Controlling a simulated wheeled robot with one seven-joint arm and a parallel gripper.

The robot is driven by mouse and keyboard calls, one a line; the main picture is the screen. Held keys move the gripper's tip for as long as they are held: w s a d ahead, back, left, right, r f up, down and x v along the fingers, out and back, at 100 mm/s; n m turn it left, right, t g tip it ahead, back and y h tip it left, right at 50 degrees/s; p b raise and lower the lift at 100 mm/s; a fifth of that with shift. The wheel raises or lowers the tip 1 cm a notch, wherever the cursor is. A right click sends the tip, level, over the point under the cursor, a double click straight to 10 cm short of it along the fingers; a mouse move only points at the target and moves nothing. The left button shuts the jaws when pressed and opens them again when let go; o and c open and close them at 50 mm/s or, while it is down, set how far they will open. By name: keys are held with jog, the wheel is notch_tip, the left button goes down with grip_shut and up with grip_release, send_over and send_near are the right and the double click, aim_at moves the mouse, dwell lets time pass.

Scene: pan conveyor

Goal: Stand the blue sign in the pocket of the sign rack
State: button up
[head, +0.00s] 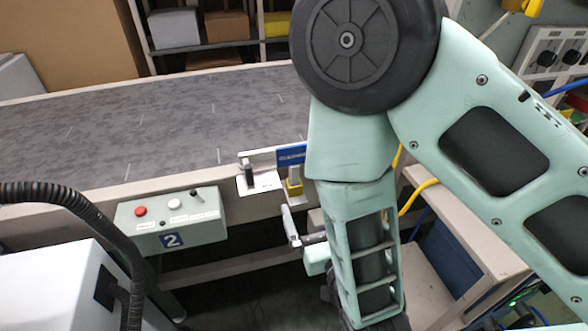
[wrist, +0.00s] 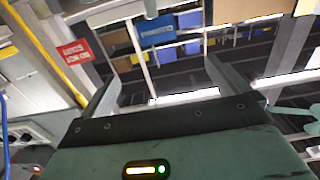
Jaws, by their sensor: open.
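The blue sign (head: 291,154) with pale lettering shows at the conveyor's near rail, partly hidden behind my arm in the head view. In the wrist view the blue sign (wrist: 157,31) is ahead of my gripper (wrist: 163,68), in line with the gap between the fingers and apart from them. My gripper is open and empty. In the head view one grey finger shows below the sign, left of my arm; the rest is mostly hidden. A yellow block sits just under the sign. I cannot clearly pick out the sign rack or its pocket.
A red sign (wrist: 76,52) is at left in the wrist view. A control box (head: 172,221) marked 2 hangs on the near side of the grey conveyor (head: 120,125). A white plate (head: 258,183) with a black knob juts out left of the blue sign. The visible belt is clear.

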jog(key=b+x, duration=0.1)
jog(key=b, duration=0.1)
jog(key=b+x, duration=0.1)
jog(key=b, duration=0.2)
jog(key=b+x, duration=0.2)
jog(key=shift+a+f+b, duration=0.1)
jog(key=shift+f+b, duration=0.15)
jog(key=shift+b, duration=0.15)
jog(key=b, duration=0.4)
jog(key=shift+w, duration=0.2)
